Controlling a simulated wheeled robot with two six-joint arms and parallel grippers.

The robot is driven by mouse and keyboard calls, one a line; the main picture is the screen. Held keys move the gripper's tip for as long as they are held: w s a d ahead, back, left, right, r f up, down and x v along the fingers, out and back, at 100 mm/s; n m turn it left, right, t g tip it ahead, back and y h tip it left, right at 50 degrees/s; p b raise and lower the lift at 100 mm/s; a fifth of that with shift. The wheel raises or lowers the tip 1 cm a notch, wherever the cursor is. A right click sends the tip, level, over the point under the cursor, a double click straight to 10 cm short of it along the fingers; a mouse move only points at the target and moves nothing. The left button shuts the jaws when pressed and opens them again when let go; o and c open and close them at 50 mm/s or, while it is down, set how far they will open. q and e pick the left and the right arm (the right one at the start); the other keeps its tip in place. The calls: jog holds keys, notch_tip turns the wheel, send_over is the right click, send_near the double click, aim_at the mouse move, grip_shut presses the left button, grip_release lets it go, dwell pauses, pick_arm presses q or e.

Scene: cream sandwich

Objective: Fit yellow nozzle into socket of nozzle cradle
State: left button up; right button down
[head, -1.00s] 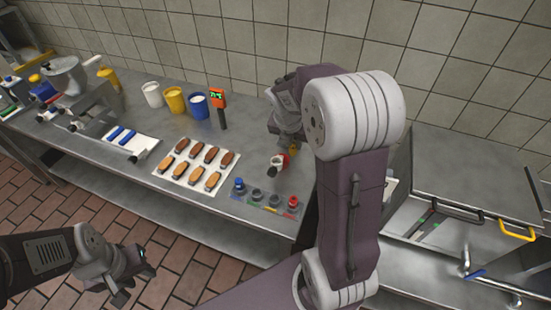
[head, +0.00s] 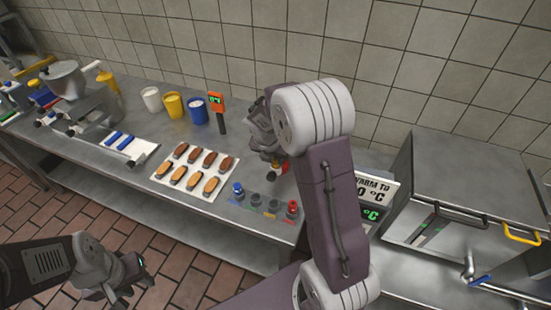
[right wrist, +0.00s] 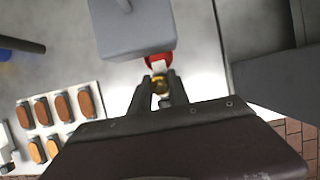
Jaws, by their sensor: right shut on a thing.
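The nozzle cradle (head: 263,209) lies near the front edge of the counter, with colored marks along its front. A blue nozzle (head: 238,188) stands at its left end and a red one (head: 292,207) at its right end. Two dark grey round sockets between them look empty. My right gripper (right wrist: 160,91) is shut on the small gold-yellow nozzle (right wrist: 160,83), held behind the cradle in the head view; the arm partly hides it there. My left gripper (head: 127,280) hangs at lower left, in front of the counter; its fingers look apart and empty.
A white tray (head: 161,193) of several brown pastries sits left of the cradle. A red part (right wrist: 153,62) lies just beyond the right fingertips. An orange thermometer (head: 216,99) and several cups stand behind. A steel appliance (head: 470,165) fills the right.

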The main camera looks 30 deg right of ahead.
jog(key=c, duration=1.2)
grip_release()
jog(key=shift+c, duration=0.2)
jog(key=shift+f, duration=0.1)
jog(key=shift+r, duration=0.3)
jog(key=p+v, duration=0.2)
jog(key=v, duration=1)
jog(key=s+a+f+m+y, duration=0.1)
jog(key=s+a+f+m, duration=0.1)
jog(key=s+m, duration=0.3)
jog(key=s+a+f+m+g+y, duration=0.1)
jog(key=s+a+f+m, duration=0.2)
jog(key=m, duration=0.9)
jog(key=s+a+f+m+y, duration=0.1)
jog(key=s+a+f+m, duration=0.1)
jog(key=s+f+m, duration=0.3)
jog(key=shift+s+a+f+m+g+y, duration=0.15)
jog(key=shift+s+f+m+g+y, duration=0.25)
jog(key=shift+s+m, duration=1.35)
jog(key=shift+w+m, duration=0.55)
